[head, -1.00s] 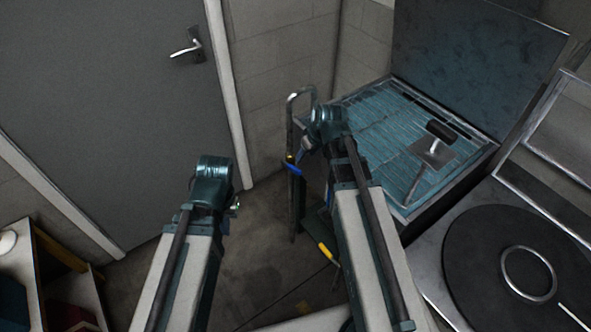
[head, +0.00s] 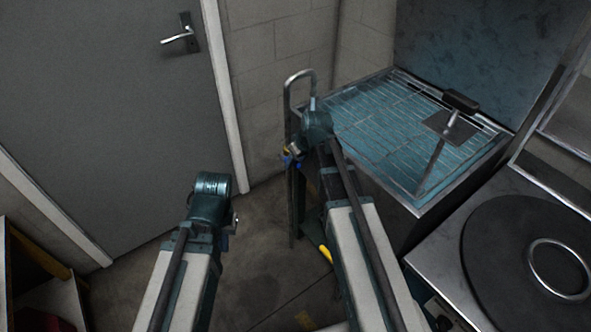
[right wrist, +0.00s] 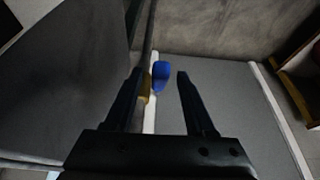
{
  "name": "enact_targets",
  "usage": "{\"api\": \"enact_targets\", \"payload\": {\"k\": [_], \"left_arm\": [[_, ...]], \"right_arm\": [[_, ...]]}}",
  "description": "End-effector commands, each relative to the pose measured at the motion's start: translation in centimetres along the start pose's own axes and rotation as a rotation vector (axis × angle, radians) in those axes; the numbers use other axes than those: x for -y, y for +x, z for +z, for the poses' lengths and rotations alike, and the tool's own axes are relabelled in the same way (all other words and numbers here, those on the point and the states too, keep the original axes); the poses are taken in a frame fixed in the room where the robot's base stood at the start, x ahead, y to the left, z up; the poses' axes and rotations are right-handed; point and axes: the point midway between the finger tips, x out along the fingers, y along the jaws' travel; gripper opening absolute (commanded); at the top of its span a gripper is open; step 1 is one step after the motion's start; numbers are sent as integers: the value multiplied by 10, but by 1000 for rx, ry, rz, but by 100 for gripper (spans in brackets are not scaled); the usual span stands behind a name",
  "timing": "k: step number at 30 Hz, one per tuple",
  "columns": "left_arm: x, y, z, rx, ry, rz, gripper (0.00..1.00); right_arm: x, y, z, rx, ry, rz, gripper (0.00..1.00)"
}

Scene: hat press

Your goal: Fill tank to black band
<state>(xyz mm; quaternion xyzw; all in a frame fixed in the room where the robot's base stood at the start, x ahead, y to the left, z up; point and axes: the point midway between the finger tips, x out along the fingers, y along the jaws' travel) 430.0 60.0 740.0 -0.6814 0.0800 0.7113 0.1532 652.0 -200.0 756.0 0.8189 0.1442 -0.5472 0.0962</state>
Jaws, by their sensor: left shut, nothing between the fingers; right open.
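A bent metal pipe (head: 290,100) stands upright against the wall, left of the blue-tinted slatted table. A small blue handle (right wrist: 161,70) is on this pipe, with a brass-coloured part (right wrist: 146,92) beside it. My right gripper (right wrist: 160,74) is open, with the blue handle showing between its fingertips; I cannot tell if they touch. In the head view its wrist mostly hides the handle. My left gripper (head: 234,221) is shut and empty, low in front of the door, its fingers mostly hidden by its wrist. I cannot make out a tank or black band.
A slatted table (head: 375,125) with a raised back panel holds a black-handled metal tool (head: 450,123). A dark round plate with a metal ring (head: 557,268) is at right. A grey door (head: 110,120) is at left, shelving (head: 40,265) at lower left.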

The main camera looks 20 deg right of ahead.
Motion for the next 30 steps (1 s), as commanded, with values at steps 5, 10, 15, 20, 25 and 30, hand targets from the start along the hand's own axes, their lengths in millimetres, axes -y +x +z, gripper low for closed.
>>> {"api": "enact_targets", "payload": {"k": [5, 10, 15, 20, 25, 30], "left_arm": [[-1, 10, -1, 0, 0, 0, 0], [-1, 8, 0, 0, 0, 0, 0], [-1, 8, 0, 0, 0, 0, 0], [-1, 8, 0, 0, 0, 0, 0], [-1, 8, 0, 0, 0, 0, 0], [-1, 8, 0, 0, 0, 0, 0]], "right_arm": [[0, 10, 0, 0, 0, 0, 55], [0, 9, 0, 0, 0, 0, 55], [0, 9, 0, 0, 0, 0, 33], [0, 9, 0, 0, 0, 0, 5], [0, 9, 0, 0, 0, 0, 0], [0, 9, 0, 0, 0, 0, 0]]}}
